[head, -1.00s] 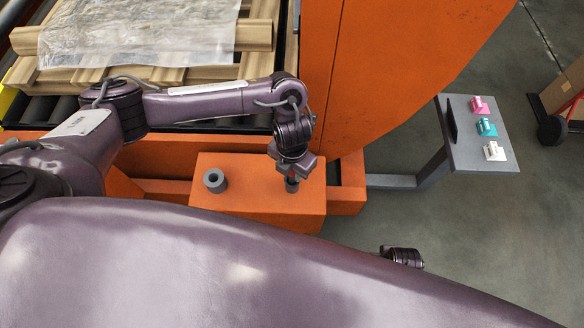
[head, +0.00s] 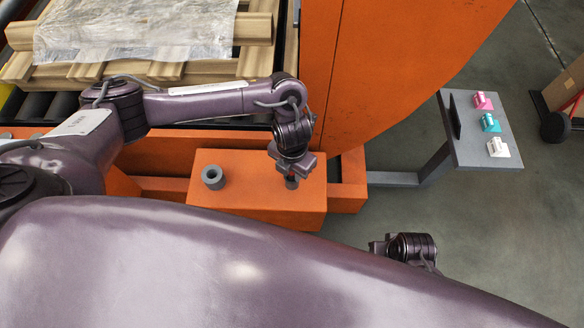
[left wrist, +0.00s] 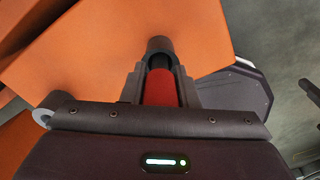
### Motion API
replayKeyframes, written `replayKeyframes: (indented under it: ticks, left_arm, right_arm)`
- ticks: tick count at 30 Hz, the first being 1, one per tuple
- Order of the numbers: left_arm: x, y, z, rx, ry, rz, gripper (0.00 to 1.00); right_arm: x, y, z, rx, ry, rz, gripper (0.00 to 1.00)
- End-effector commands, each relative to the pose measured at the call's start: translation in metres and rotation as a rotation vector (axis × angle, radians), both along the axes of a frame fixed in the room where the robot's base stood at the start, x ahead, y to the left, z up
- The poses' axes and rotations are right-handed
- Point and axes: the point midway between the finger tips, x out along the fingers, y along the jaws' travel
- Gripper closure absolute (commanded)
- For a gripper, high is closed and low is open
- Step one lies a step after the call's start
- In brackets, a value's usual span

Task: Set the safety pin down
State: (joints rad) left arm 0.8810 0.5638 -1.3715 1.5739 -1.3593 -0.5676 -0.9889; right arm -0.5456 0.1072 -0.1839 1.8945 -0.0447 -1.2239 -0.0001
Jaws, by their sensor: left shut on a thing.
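The safety pin shows as a red body (left wrist: 161,88) between the fingers in the left wrist view. My left gripper (head: 291,177) is shut on it, pointing down over the right part of the orange box. A dark grey round collar (left wrist: 160,45) shows just beyond the fingertips. I cannot tell whether the pin is inside this collar or only above it; the gripper hides most of both in the head view. A grey ring-shaped holder (head: 214,177) with an open hole stands on the box to the left. Part of my right arm (head: 405,248) shows at lower right; its jaws are unclear.
The orange box (head: 250,205) has bare top between ring and gripper. A tall orange panel (head: 390,70) rises behind. A grey stand (head: 482,125) with pink, teal and white switches is at right. A film-wrapped wooden pallet (head: 150,45) lies at the back left.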

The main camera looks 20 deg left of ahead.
Motion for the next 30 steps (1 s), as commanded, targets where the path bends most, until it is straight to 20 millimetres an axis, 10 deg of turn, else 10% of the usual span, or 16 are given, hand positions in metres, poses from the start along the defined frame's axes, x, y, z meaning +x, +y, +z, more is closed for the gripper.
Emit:
replayKeyframes:
  ticks: [16, 17, 22, 30]
  left_arm:
    - [0.0003, -0.0003, -0.0062, 0.0, -0.001, 0.0, 1.0]
    - [0.0004, -0.0003, -0.0054, 0.0, -0.001, 0.0, 0.7]
    - [0.0002, -0.0003, -0.0051, 0.0, -0.001, 0.0, 0.48]
    - [-0.0002, 0.0002, -0.0057, 0.0, 0.001, 0.0, 0.48]
  right_arm:
    - [0.0004, -0.0002, -0.0059, -0.001, -0.001, 0.0, 0.64]
    - [0.0005, -0.0002, -0.0051, 0.0, -0.001, 0.0, 0.64]
    - [0.0004, -0.0001, -0.0047, 0.0, -0.001, 0.0, 0.64]
    - [0.0004, 0.0, -0.0045, 0.0, -0.001, 0.0, 0.64]
